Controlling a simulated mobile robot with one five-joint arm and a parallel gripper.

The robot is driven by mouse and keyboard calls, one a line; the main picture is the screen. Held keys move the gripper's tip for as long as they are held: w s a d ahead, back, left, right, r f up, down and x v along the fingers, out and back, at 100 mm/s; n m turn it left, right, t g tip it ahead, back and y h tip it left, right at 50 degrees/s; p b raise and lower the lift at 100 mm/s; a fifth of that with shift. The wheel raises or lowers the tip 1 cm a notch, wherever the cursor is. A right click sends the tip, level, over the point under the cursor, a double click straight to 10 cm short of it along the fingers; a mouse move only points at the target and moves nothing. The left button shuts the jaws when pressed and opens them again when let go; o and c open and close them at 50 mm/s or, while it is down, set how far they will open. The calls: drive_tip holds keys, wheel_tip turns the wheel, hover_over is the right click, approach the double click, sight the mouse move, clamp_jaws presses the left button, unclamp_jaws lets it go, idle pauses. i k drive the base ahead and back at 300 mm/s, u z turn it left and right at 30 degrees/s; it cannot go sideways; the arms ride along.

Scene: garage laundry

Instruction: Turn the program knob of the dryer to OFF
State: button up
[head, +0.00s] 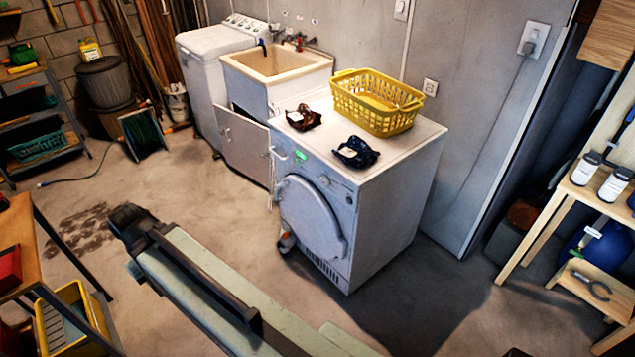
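The white dryer (385,210) stands in the middle of the head view, its front turned to the lower left. Its round door (311,217) appears closed. A narrow control panel runs along the top of the front, with a lit green display (300,155). A small knob-like part (325,181) shows right of the display; its pointer and markings are too small to read. My arm reaches from the bottom toward the left, and its dark end, my gripper (127,222), is over the floor, left of the dryer and apart from it. Its fingers cannot be made out.
A sink cabinet (243,146) and white washer (207,87) stand behind left. A wooden shelf (560,200) is at right. Floor before the dryer looks mostly clear.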

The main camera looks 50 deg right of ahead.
sight(324, 181)
drive_tip(key=i, duration=0.9)
drive_tip(key=u, duration=0.05)
